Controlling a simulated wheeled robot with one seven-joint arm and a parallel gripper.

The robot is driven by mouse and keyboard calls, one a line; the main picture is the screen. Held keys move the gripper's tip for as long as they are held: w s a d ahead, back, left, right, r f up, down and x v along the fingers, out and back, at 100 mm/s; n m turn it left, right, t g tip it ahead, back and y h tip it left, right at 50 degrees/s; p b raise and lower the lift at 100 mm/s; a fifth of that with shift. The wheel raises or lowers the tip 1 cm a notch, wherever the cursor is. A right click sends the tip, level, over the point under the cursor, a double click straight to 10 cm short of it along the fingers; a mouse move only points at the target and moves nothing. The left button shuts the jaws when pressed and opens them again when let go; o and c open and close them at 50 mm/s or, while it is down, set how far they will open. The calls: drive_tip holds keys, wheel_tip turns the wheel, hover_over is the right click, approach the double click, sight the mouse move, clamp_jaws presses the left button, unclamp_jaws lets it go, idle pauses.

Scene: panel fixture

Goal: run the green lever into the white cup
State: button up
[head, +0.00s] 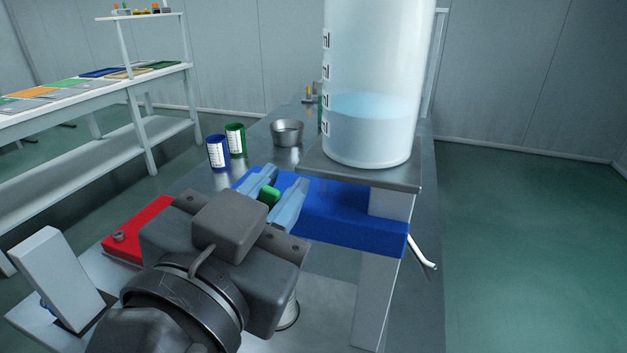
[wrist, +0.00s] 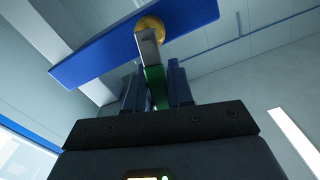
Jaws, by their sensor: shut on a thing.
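My gripper (head: 281,182) is in front of a blue panel beam, its two blue-grey fingers around the green lever (head: 269,194). In the wrist view my gripper (wrist: 157,82) is shut on the green lever (wrist: 154,88), which hangs near a grey metal piece and a round brass fitting (wrist: 150,28) on the blue beam. A white cup-like cylinder (head: 289,313) stands on the bench below my gripper, mostly hidden by it. Its inside and contents cannot be seen.
A clear tank (head: 370,135) with pale blue liquid stands on a raised shelf above the blue beam (head: 335,222). A blue can (head: 218,152), a green can (head: 235,139) and a metal bowl (head: 287,133) stand behind. A red block (head: 135,232) lies left.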

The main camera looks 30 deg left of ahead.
clamp_jaws()
drive_tip(key=shift+a+r+n+p, duration=0.1)
drive_tip(key=shift+a+n+p, duration=0.2)
drive_tip(key=shift+n, duration=0.5)
drive_tip(key=shift+s+a+n, duration=0.15)
drive_tip(key=shift+a+n, duration=0.2)
drive_tip(key=shift+n, duration=0.55)
drive_tip(key=o, duration=0.8)
unclamp_jaws()
drive_tip(key=shift+c, duration=0.2)
drive_tip(key=v, duration=0.7)
drive_tip(key=shift+s, duration=0.4)
